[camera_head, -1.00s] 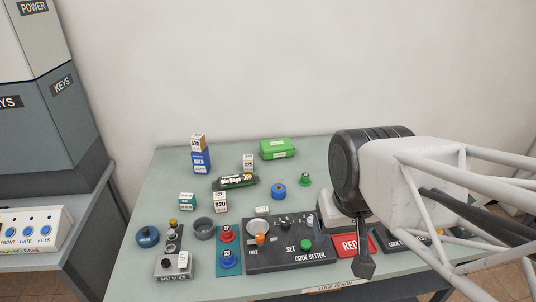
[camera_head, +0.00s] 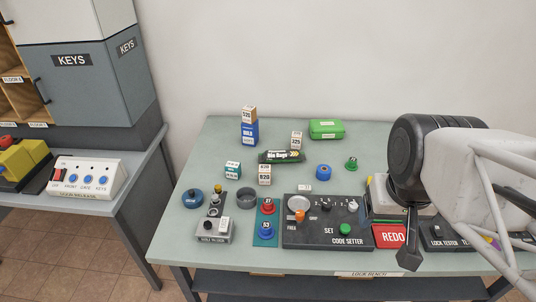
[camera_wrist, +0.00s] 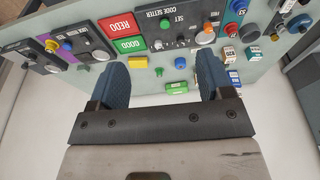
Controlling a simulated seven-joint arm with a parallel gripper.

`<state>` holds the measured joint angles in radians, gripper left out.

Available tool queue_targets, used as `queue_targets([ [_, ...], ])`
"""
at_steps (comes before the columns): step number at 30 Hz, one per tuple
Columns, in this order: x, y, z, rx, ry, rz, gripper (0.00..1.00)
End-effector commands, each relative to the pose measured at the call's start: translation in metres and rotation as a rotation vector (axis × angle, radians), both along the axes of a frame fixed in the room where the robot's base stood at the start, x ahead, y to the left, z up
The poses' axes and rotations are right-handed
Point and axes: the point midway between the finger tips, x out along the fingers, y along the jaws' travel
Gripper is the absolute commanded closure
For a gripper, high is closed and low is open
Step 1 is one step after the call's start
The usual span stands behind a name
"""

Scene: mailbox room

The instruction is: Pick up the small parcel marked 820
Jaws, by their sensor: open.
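The small parcel marked 820 (camera_head: 265,174) is a white and tan box standing upright on the bench, left of centre in the head view. A teal-and-white box (camera_head: 233,169) stands just left of it, and a black Bin Bags pack (camera_head: 281,157) lies behind it. My gripper (camera_head: 408,258) hangs at the right, over the front of the bench, well away from the parcel. In the wrist view my gripper (camera_wrist: 162,75) has its blue fingers wide apart with nothing between them.
A similar parcel marked 325 (camera_head: 297,141) stands behind. Another small parcel (camera_head: 249,113) sits on a blue box (camera_head: 249,133). The code setter (camera_head: 328,222), a grey cup (camera_head: 247,197) and a red-and-blue button panel (camera_head: 266,222) lie in front. A green box (camera_head: 327,129) is at the back.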

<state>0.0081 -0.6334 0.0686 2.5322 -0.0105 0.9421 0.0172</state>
Motion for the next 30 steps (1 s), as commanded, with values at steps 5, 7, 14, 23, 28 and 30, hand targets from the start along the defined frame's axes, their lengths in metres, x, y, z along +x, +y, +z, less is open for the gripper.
queue_targets([
  [5, 0.000, 0.000, 0.000, 0.000, 0.000, 0.000, 0.27],
  [7, 0.000, 0.000, 0.000, 0.000, 0.000, 0.000, 0.27],
  [14, 0.000, 0.000, 0.000, 0.000, 0.000, 0.000, 0.22],
  [23, 0.004, 0.002, -0.001, 0.014, 0.011, -0.010, 0.22],
  [28, 0.017, 0.009, -0.004, 0.059, 0.046, -0.045, 0.22],
  [30, 0.025, 0.013, -0.006, 0.087, 0.066, -0.066, 0.22],
])
